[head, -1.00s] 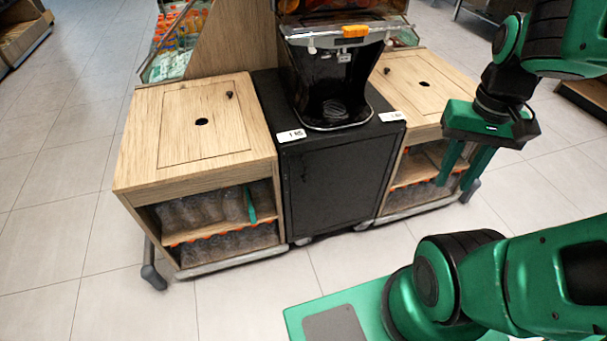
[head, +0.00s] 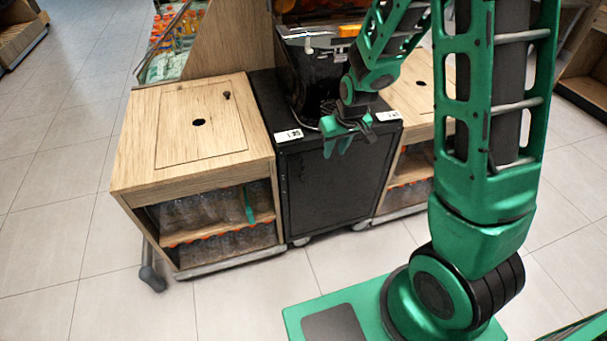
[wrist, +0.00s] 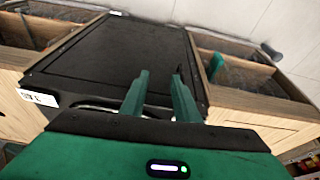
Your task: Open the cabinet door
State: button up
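The black cabinet (head: 325,185) stands in the middle under the juicer, and its dark front door looks shut. The door panel fills the upper middle of the wrist view (wrist: 115,55). My gripper (head: 337,148) is in front of the door's upper part in the head view, its two green fingers pointing down. In the wrist view the fingers (wrist: 159,98) are apart with nothing between them, over the dark panel. I cannot tell whether they touch it. No handle is clear.
The juicer (head: 305,75) stands on the cabinet, partly hidden by my arm. A wooden cabinet (head: 190,165) with open shelves of bottles stands at the left, and another (head: 412,160) at the right. The tiled floor (head: 240,310) in front is clear.

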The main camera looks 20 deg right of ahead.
jog(key=n+t, duration=0.1)
jog(key=n, duration=0.1)
send_near(303, 178)
jog(key=shift+y, duration=0.4)
jog(key=shift+w+d+r+x, duration=0.1)
jog(key=shift+w+x, duration=0.1)
jog(key=shift+x, duration=1.3)
jog(key=shift+w+d+r+x, duration=0.1)
jog(key=shift+w+x, duration=0.1)
jog(key=shift+x, duration=1.25)
jog(key=shift+w+d+x, duration=0.1)
jog(key=shift+w+x, duration=0.05)
jog(key=shift+x, duration=1.35)
